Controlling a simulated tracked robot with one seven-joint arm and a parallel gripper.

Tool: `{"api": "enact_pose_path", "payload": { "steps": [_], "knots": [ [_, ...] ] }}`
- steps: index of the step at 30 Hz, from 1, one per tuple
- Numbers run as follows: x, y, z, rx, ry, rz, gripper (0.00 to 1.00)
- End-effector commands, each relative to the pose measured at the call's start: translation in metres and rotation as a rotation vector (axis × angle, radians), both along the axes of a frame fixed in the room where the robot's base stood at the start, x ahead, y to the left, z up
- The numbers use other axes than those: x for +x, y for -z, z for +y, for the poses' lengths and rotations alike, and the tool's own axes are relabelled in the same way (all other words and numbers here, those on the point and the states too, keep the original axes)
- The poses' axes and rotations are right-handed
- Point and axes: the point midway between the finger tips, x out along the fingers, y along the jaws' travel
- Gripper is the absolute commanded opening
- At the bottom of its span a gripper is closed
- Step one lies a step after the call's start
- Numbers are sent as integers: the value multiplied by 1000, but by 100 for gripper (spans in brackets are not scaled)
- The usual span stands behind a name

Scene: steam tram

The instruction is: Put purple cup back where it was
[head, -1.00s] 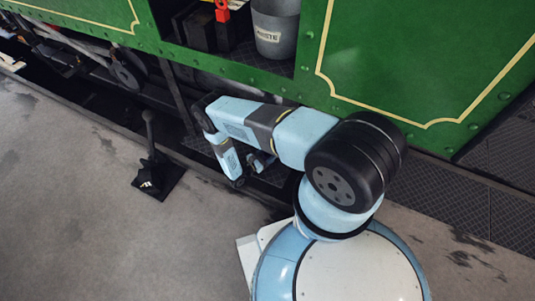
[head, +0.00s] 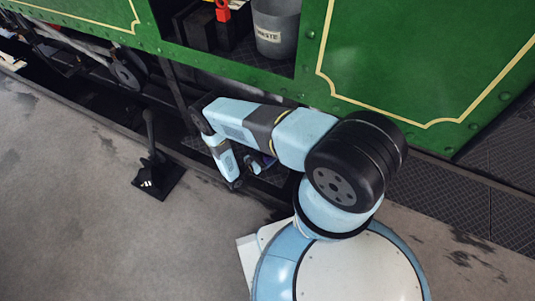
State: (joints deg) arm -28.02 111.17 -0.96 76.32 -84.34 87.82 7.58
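I see no purple cup in the head view. My arm reaches left over the footplate beside the green tram (head: 420,60), then bends down at its far end. The end of my arm with my gripper (head: 262,164) is small, dark and partly hidden behind my arm links. Its fingers cannot be made out, nor whether they hold anything.
A grey bucket (head: 276,27) labelled waste stands in the tram's opening, next to dark boxes (head: 198,30) and a red object (head: 222,10). A black lever on a base plate (head: 158,178) stands on the concrete floor at left. Open floor (head: 70,220) lies in front.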

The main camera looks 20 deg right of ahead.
Motion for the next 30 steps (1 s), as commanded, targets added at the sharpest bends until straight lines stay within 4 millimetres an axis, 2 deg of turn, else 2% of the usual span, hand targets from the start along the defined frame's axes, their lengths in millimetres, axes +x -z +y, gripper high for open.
{"api": "enact_pose_path", "payload": {
  "steps": [9, 15, 21, 30],
  "knots": [
    [-23, -1, 57, 0, -3, 0, 92],
    [-35, -1, 84, 1, -1, -1, 92],
    [-40, -1, 96, 0, 1, 0, 92],
    [-40, -1, 97, 0, 1, 0, 92]
  ]
}}
